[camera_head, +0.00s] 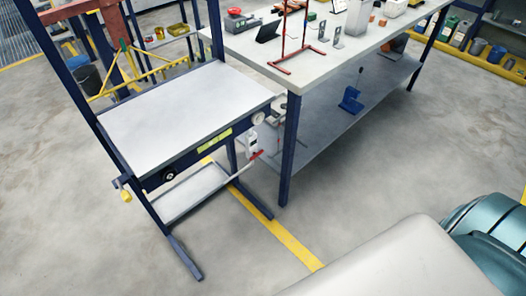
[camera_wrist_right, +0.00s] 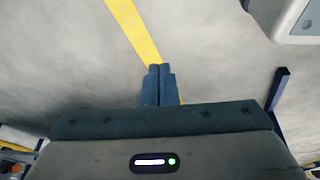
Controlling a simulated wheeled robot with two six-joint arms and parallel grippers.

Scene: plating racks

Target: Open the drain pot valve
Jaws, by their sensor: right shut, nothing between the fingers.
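A small white pot-like fitting (camera_head: 251,146) hangs at the right end of the blue-framed rack bench. A red lever (camera_head: 257,154) sits at its lower side, and a thin pale pipe (camera_head: 232,175) slopes down left from there. These look like the drain pot and its valve, but they are too small to tell the valve's position. My right gripper (camera_wrist_right: 158,70) points over bare floor in the right wrist view, with its fingers together and empty. It is apart from the valve. My left gripper is not in view.
The rack bench (camera_head: 170,115) has a grey top and a lower tray (camera_head: 187,193). A long table (camera_head: 300,72) with a lower shelf stands close behind to the right. The floor in front is clear.

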